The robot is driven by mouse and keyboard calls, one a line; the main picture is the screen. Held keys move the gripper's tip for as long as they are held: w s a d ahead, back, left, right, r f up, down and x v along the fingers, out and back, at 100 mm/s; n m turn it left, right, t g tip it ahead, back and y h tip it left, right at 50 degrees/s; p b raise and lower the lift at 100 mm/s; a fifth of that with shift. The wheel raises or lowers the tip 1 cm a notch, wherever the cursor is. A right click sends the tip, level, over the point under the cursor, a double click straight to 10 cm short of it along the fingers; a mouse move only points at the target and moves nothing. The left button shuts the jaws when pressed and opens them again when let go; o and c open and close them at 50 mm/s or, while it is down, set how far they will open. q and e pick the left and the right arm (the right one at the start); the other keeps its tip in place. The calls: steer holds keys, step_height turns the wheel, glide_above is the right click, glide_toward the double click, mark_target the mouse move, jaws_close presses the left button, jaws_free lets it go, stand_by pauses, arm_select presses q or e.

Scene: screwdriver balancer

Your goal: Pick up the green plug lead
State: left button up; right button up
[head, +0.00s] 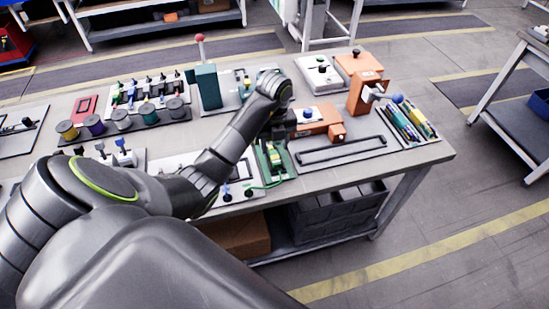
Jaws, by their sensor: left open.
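The green plug lead (265,186) shows as a thin green cable low on the bench's front, right of my left forearm. It curves between a small dark plug end near the front edge and a green unit (275,160). My left gripper (279,136) hangs just above and behind the green unit, pointing down. It is open, though its fingers are small and dark here, and I cannot tell whether they touch anything. My left arm hides part of the bench to the left of the lead. My right gripper is out of view.
An orange tool body (318,122) lies right of my gripper, with a black-framed tray (342,149) before it. Further right are an orange stand (363,92) and a screwdriver tray (408,120). Wire spools (121,119) and a teal block (208,87) stand left.

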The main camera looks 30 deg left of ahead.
mark_target(275, 155)
arm_select(q)
steer(key=shift+f+b, duration=0.45)
steer(key=shift+f, duration=0.15)
steer(key=shift+w+a+f+p, duration=0.1)
steer(key=shift+f+p, duration=0.1)
steer(key=shift+f, duration=0.7)
steer(key=shift+w+a+f+p, duration=0.1)
steer(key=shift+f+p, duration=0.05)
steer(key=shift+f, duration=0.75)
steer(key=c, duration=1)
